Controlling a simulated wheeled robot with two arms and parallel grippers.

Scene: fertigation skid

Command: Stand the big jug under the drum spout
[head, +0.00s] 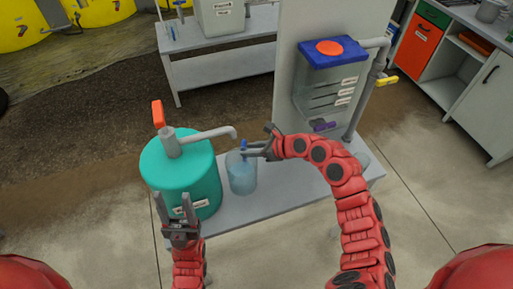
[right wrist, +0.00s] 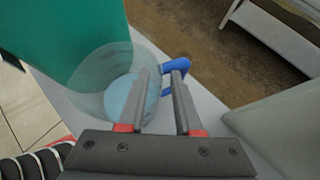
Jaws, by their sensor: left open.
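The big jug (head: 242,176), translucent blue, stands upright on the grey bench beside the teal drum (head: 180,172). In the head view the drum spout (head: 236,132) ends just above the jug's top; exact alignment is unclear. My right gripper (head: 257,150) is at the jug's handle side. In the right wrist view the jug (right wrist: 105,85) is left of the fingers, and its blue handle (right wrist: 178,64) shows at and between the fingertips. Whether they press on it is unclear. My left gripper (head: 175,210) is open and empty, pointing up in front of the drum.
The drum has an orange lever (head: 158,113) on top. A clear tank (head: 330,90) with a blue lid is fixed on a grey panel behind my right arm. The bench (head: 270,208) has bare room in front of the jug. Another bench (head: 222,67) stands behind.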

